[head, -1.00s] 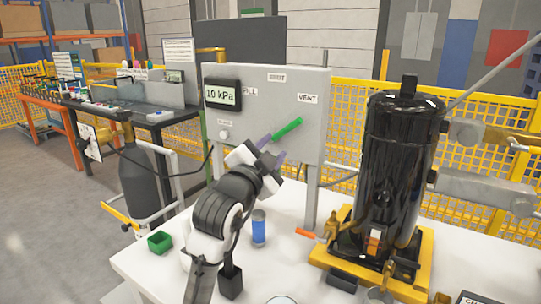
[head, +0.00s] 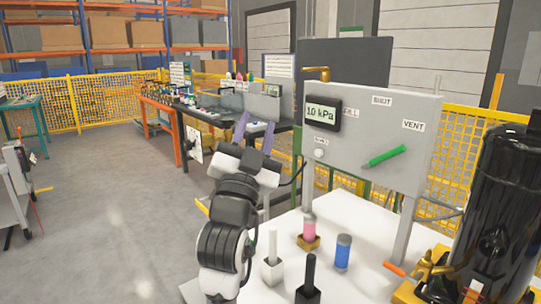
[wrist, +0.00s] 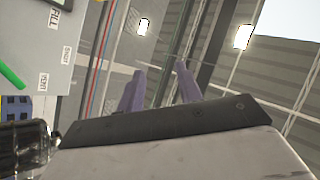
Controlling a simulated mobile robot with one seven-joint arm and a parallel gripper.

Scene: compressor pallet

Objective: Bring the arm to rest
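My arm rises from the bottom of the head view. My gripper (head: 254,132) points up and away, left of the grey panel (head: 395,150), apart from it. In the wrist view its two purple fingers (wrist: 160,88) stand apart with nothing between them, against the ceiling and wall. The panel display (head: 322,113) reads 10 kPa.
On the white table (head: 350,222) are a blue cylinder (head: 343,253), a pink item in a yellow holder (head: 309,232), a white post (head: 272,258) and a black post (head: 309,279). A black compressor (head: 500,205) stands at right.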

